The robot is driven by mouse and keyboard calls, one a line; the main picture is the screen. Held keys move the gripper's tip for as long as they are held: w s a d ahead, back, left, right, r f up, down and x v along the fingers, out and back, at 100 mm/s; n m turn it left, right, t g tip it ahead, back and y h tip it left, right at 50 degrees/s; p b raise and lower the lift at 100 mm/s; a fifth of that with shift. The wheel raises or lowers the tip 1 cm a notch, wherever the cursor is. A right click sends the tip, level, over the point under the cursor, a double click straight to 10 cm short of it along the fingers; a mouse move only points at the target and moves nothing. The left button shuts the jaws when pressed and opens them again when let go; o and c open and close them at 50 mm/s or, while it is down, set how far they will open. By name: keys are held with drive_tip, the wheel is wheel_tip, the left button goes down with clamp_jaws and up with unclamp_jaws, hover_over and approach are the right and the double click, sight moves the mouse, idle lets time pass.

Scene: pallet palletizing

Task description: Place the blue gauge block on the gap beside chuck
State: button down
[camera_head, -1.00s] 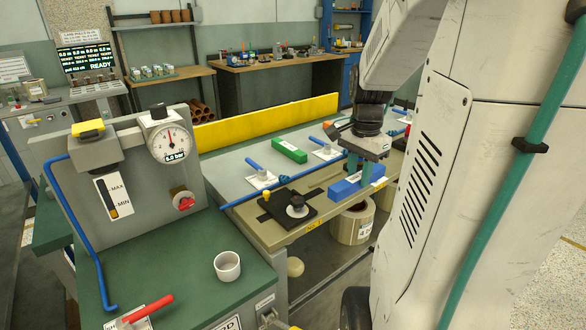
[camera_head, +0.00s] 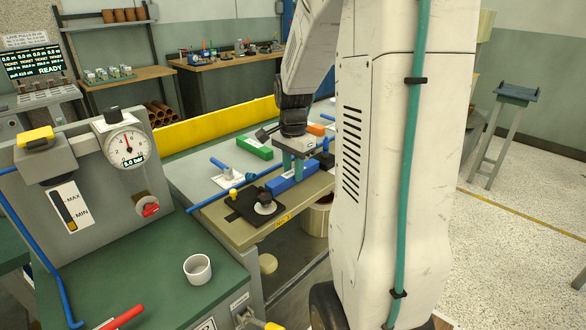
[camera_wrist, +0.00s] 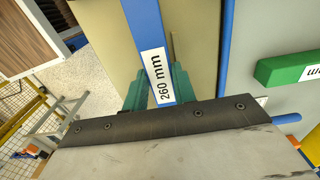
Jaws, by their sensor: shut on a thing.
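The blue gauge block (camera_head: 280,187) is a long bar with a white label, reading "260 mm" in the wrist view (camera_wrist: 143,25). My gripper (camera_head: 293,172) points down and its green fingers are shut on the block, one on each side. The block is close behind and right of a black plate (camera_head: 238,207) with a round knob and pale disc (camera_head: 265,208), seemingly the chuck. Whether the block touches the bench or hangs just above it I cannot tell. The gap itself is partly hidden by the block and my gripper.
A blue rod (camera_head: 222,194) runs along the bench. A yellow barrier (camera_head: 215,127) closes the back. A white cup (camera_head: 197,269) stands on the green-topped front bench (camera_head: 150,285).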

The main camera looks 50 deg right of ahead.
sight(293, 172)
drive_tip(key=shift+f, duration=0.2)
drive_tip(key=c, duration=1.1)
unclamp_jaws()
drive_tip(key=shift+c, duration=0.2)
wheel_tip(293, 172, up, 12)
drive_tip(key=s+a+r+n, duration=0.1)
drive_tip(key=s+a+n, duration=0.1)
drive_tip(key=a+n, duration=0.35)
drive_tip(key=s+a+r+n, duration=0.1)
drive_tip(key=s+a+n, duration=0.15)
drive_tip(key=a, duration=0.65)
drive_tip(key=s+a+f+n+t, duration=0.1)
drive_tip(key=s+a+f+n, duration=0.2)
drive_tip(key=s+a+n, duration=0.7)
drive_tip(key=shift+s+a+f+n, duration=0.3)
drive_tip(key=shift+s+a+f, duration=0.05)
drive_tip(key=shift+s, duration=0.7)
